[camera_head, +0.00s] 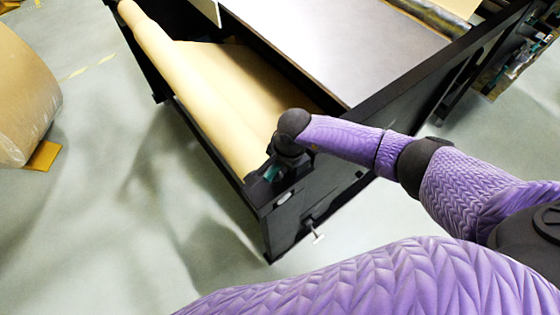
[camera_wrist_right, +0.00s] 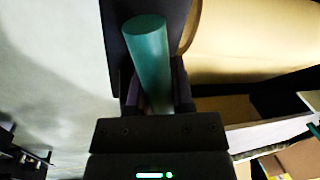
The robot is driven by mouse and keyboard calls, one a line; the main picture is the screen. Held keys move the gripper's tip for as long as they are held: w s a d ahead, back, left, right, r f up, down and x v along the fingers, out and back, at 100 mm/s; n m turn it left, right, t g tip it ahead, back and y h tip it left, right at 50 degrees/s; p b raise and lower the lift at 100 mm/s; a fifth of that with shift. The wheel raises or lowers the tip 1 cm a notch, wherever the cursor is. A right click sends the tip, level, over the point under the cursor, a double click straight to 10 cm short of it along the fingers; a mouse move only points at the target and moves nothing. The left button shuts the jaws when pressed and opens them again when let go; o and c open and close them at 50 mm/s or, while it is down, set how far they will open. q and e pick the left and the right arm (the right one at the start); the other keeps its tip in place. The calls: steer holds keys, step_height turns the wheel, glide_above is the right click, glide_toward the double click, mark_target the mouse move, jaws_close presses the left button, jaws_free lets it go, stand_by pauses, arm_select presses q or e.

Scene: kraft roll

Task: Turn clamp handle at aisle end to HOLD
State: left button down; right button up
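The clamp handle (camera_wrist_right: 147,50) is a teal-green cylinder at the near end corner of the black roll stand. In the right wrist view it runs up from between the two fingers of my right gripper (camera_wrist_right: 157,95). The fingers lie close along both sides of its lower part and appear shut on it. In the head view my right gripper (camera_head: 277,166) reaches down to this corner, and only a bit of the teal handle (camera_head: 271,174) shows beside it. No HOLD marking is readable in either view. My left gripper is not in view.
A long kraft paper roll (camera_head: 190,85) lies along the stand right beside the handle. The black frame (camera_head: 300,215) has a small pale T-shaped knob (camera_head: 316,235) low on its end. A large wrapped roll (camera_head: 22,95) stands at the left. The floor between is clear.

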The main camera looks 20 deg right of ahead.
jaws_close()
steer(key=m, duration=0.3)
steer(key=shift+s+d+m+h+p, duration=0.2)
steer(key=shift+s+m+h+p, duration=0.05)
steer(key=shift+m+h+p, duration=0.05)
steer(key=o, duration=0.8)
jaws_free()
steer(key=shift+c, duration=0.2)
